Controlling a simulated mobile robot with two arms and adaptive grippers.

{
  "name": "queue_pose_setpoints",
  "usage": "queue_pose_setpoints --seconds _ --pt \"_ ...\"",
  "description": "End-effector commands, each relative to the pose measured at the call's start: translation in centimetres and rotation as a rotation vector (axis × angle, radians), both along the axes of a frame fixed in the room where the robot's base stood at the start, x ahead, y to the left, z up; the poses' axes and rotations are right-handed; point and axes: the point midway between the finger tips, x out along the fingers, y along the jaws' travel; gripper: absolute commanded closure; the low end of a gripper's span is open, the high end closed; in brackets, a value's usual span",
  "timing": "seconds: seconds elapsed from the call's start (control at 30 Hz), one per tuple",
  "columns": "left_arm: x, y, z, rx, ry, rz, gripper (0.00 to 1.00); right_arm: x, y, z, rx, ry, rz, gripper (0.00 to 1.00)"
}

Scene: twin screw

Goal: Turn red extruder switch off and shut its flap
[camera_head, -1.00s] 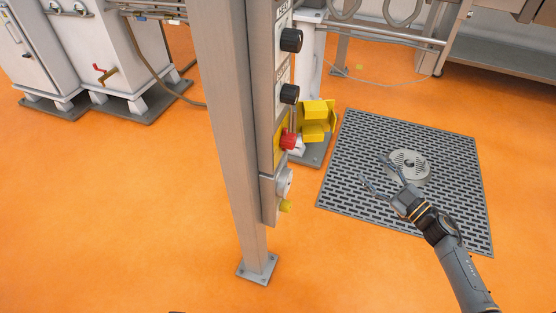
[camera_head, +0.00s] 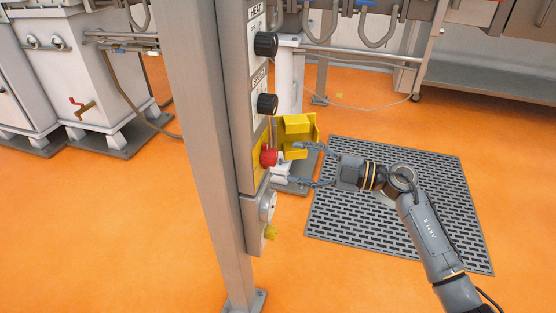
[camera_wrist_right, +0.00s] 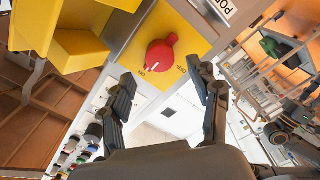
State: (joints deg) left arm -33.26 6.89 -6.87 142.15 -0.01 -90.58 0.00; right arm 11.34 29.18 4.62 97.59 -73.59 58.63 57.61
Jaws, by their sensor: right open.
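The red switch (camera_head: 268,156) sits on a yellow plate on the panel fixed to the steel post. In the right wrist view the red switch (camera_wrist_right: 161,54) lies ahead of the fingers, with ON and OFF lettering around it. The yellow flap (camera_head: 299,134) stands open beside the switch; it also fills the upper left of the wrist view (camera_wrist_right: 75,45). My right gripper (camera_head: 312,164) is open and empty, its fingers pointing left toward the switch, just below the flap. No contact with the switch shows. My left gripper is not in view.
Two black knobs (camera_head: 266,44) sit above the switch on the panel. A white socket (camera_head: 267,205) and a yellow knob (camera_head: 270,233) sit below. The steel post (camera_head: 205,170) stands left of the panel. A floor grate (camera_head: 440,215) lies under my right arm.

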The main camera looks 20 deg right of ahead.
Motion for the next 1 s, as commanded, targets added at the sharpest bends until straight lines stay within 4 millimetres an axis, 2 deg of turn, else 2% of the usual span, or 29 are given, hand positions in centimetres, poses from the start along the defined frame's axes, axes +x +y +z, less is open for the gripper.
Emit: queue_pose_setpoints --seconds 0.1,0.3,0.7,0.97,1.0 --pt "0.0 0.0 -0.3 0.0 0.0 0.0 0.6 1.3 2.0 0.0 0.003 -0.003 0.001 0.39" --pt "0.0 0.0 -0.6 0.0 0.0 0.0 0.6 2.7 3.9 0.0 0.002 0.0 0.0 0.39" --pt "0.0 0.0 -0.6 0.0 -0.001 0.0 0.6 3.1 4.5 0.0 0.0 0.001 -0.001 0.39" --pt "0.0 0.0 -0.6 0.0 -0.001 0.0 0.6 3.1 4.5 0.0 0.001 0.0 -0.001 0.91" --pt "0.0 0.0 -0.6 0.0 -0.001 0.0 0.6 3.1 4.5 0.0 0.001 -0.001 0.0 0.93"
